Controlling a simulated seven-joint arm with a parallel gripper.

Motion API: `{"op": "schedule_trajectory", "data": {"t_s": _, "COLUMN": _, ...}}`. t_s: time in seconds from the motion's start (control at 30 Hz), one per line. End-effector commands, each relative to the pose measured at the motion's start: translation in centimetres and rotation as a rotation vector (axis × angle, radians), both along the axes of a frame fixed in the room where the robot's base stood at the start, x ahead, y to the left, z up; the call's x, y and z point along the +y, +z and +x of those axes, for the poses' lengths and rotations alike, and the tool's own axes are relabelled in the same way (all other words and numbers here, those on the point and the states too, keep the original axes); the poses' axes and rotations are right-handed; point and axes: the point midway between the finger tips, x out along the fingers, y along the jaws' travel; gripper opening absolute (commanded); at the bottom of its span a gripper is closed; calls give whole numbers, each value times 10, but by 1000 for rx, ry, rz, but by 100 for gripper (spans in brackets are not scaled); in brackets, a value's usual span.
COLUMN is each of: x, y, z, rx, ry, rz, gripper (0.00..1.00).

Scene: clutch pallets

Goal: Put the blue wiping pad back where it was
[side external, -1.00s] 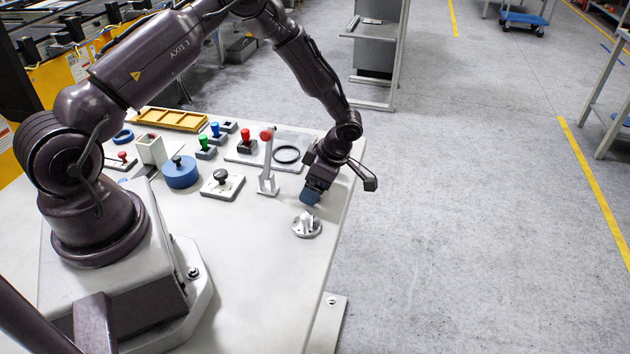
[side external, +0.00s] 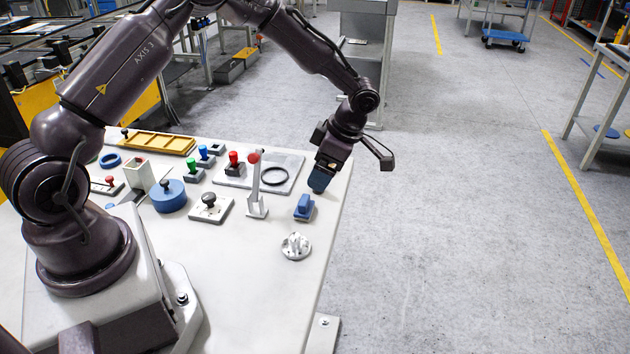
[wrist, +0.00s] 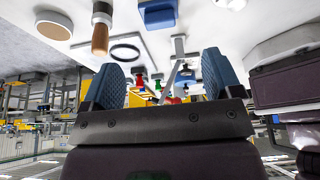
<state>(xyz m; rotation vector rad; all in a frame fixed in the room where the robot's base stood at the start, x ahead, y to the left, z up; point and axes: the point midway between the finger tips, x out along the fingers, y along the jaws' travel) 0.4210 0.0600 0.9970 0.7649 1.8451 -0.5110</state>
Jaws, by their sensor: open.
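The blue wiping pad (side external: 304,208) sits on the white table near its right edge, between the metal lever stand and the round metal fixture. It also shows at the top of the wrist view (wrist: 158,14). My gripper (side external: 318,184) is raised just behind and to the right of the pad, apart from it. In the wrist view its two blue ribbed fingers (wrist: 163,84) are spread wide with nothing held between them.
The red-knobbed lever (side external: 256,185) stands left of the pad. A grey plate (side external: 230,180) with a black ring (side external: 274,176) lies behind it. The round metal fixture (side external: 296,246) is in front. Several coloured knobs and a yellow tray (side external: 157,143) fill the back left. The front table area is clear.

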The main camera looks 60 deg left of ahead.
Motion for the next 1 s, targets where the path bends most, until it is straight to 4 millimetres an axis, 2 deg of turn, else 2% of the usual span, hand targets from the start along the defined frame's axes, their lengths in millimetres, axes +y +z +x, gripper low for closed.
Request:
{"op": "schedule_trajectory", "data": {"t_s": 0.17, "x": 6, "y": 24, "z": 16, "rx": -103, "ry": -70, "rz": 61, "gripper": 85}}
{"op": "schedule_trajectory", "data": {"t_s": 0.27, "x": 17, "y": 64, "z": 43, "rx": -308, "ry": -228, "rz": 171, "gripper": 85}}
{"op": "schedule_trajectory", "data": {"t_s": 0.37, "x": 15, "y": 130, "z": 73, "rx": -565, "ry": -489, "rz": 293, "gripper": 85}}
{"op": "schedule_trajectory", "data": {"t_s": 0.4, "x": 8, "y": 159, "z": 80, "rx": -660, "ry": -613, "rz": 333, "gripper": 85}}
{"op": "schedule_trajectory", "data": {"t_s": 0.47, "x": -8, "y": 199, "z": 84, "rx": -777, "ry": -808, "rz": 376, "gripper": 85}}
{"op": "schedule_trajectory", "data": {"t_s": 0.5, "x": -21, "y": 223, "z": 82, "rx": -838, "ry": -941, "rz": 396, "gripper": 85}}
{"op": "schedule_trajectory", "data": {"t_s": 0.53, "x": -32, "y": 240, "z": 77, "rx": -872, "ry": -1043, "rz": 408, "gripper": 85}}
{"op": "schedule_trajectory", "data": {"t_s": 0.63, "x": -69, "y": 280, "z": 47, "rx": -928, "ry": -1382, "rz": 416, "gripper": 85}}
{"op": "schedule_trajectory", "data": {"t_s": 0.73, "x": -98, "y": 298, "z": -2, "rx": -880, "ry": -1708, "rz": 390, "gripper": 85}}
{"op": "schedule_trajectory", "data": {"t_s": 0.8, "x": -108, "y": 296, "z": -44, "rx": -786, "ry": -1910, "rz": 353, "gripper": 85}}
{"op": "schedule_trajectory", "data": {"t_s": 0.87, "x": -110, "y": 289, "z": -82, "rx": -673, "ry": -2056, "rz": 312, "gripper": 85}}
{"op": "schedule_trajectory", "data": {"t_s": 0.9, "x": -108, "y": 283, "z": -106, "rx": -589, "ry": -2135, "rz": 284, "gripper": 85}}
{"op": "schedule_trajectory", "data": {"t_s": 1.0, "x": -93, "y": 265, "z": -159, "rx": -375, "ry": -2268, "rz": 215, "gripper": 85}}
